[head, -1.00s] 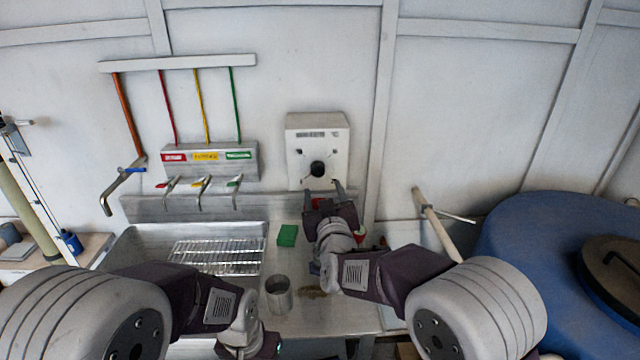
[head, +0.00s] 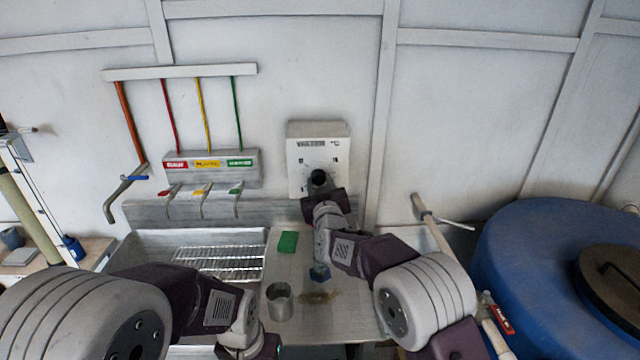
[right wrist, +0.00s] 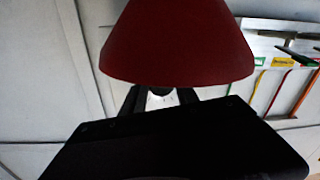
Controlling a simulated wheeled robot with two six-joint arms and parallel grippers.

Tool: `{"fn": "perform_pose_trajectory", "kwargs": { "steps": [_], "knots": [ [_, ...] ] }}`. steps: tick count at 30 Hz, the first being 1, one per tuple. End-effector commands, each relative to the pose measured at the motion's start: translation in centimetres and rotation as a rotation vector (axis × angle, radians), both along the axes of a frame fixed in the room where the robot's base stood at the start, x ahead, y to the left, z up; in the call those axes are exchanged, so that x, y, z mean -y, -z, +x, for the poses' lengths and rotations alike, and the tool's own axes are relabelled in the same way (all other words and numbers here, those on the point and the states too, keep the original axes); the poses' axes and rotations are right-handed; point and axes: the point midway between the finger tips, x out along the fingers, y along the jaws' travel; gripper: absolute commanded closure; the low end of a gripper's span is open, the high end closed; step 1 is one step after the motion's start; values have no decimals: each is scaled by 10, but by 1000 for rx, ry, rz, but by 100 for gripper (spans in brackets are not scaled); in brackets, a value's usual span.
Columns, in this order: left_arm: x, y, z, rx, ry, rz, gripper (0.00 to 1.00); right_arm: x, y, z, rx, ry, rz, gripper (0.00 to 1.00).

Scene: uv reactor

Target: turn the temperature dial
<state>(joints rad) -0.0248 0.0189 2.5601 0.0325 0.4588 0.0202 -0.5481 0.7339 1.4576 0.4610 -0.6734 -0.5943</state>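The temperature dial is a black round knob (head: 319,177) on the lower part of a white wall box (head: 318,150) with printed marks. My right gripper (head: 322,188) is right at the knob, just below it in the head view. In the right wrist view its two dark fingers (right wrist: 161,99) stand apart with a pale surface between them. A large dark red rounded shape hides what is beyond them, so I cannot see whether they touch the knob. My left gripper (head: 262,346) is low at the bottom edge, partly cut off, and its fingers are unclear.
A metal sink (head: 150,245) with a wire rack is left of the right arm. Levered taps are on the wall left of the box. A blue drum (head: 540,235) stands right.

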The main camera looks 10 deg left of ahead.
Motion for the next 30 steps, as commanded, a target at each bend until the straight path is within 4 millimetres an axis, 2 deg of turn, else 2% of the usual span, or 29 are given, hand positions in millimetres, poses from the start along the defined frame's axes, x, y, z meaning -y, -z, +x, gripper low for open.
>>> {"fn": "perform_pose_trajectory", "kwargs": {
  "steps": [1,2,11,30],
  "knots": [
    [0,0,0,0,0,0,100,0,0,0,0,0,0,95],
    [0,0,0,0,0,0,100,0,0,0,0,0,0,100],
    [0,8,0,0,0,0,100,0,2,0,-8,-1,44,100],
    [0,54,0,0,0,0,100,-2,3,0,-92,-1,474,100]
  ]
}}
